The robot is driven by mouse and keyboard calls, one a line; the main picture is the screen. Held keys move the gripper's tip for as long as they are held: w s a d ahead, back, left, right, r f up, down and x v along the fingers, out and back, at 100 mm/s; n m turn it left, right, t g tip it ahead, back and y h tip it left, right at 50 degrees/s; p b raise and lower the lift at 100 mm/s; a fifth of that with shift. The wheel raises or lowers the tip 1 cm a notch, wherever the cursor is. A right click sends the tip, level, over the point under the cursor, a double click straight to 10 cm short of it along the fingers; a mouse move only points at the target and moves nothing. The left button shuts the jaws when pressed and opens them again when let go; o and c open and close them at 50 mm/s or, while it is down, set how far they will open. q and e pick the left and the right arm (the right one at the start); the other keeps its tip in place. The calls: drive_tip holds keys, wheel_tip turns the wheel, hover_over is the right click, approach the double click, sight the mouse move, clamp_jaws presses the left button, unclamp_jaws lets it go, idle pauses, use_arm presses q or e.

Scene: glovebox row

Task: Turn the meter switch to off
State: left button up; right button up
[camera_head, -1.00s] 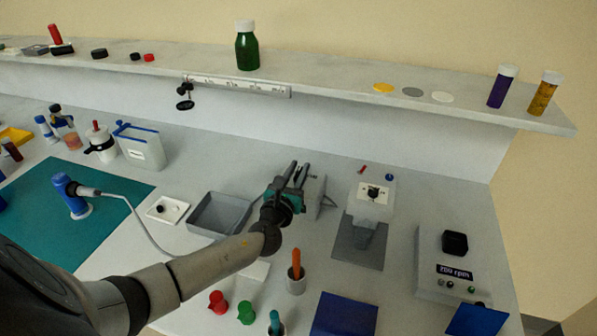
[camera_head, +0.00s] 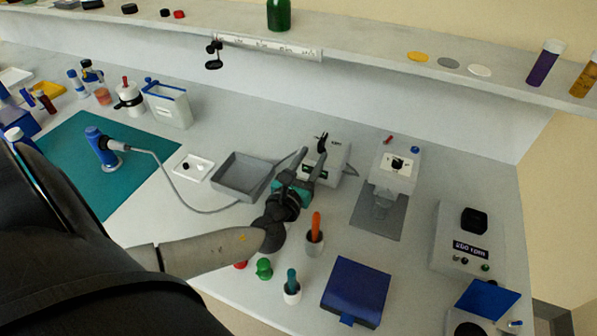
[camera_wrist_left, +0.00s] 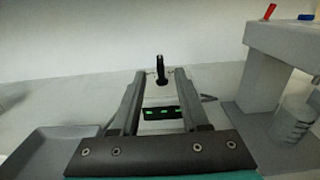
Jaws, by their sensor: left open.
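The meter (camera_head: 341,159) is a small pale box with a dark display with green digits, near the back middle of the bench. Its black switch (camera_head: 322,141) stands up on its top, with lettering beside it. In the left wrist view the switch (camera_wrist_left: 160,70) shows upright, centred just beyond the fingertips, and the display (camera_wrist_left: 163,113) shows between the fingers. My left gripper (camera_head: 305,165) is open, in front of the meter, one finger on each side of the line to the switch. I cannot tell whether it touches anything. My right gripper is out of view.
A grey tray (camera_head: 241,177) lies left of the meter, with a cable running past it from the blue-handled probe (camera_head: 101,150). A pale device (camera_head: 395,170) with a black knob stands to the right. An orange-handled tool in a cup (camera_head: 315,235) stands close in front.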

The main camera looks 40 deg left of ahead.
use_arm(q)
drive_tip(key=v, duration=0.7)
drive_tip(key=shift+s, duration=0.1)
idle(0.4)
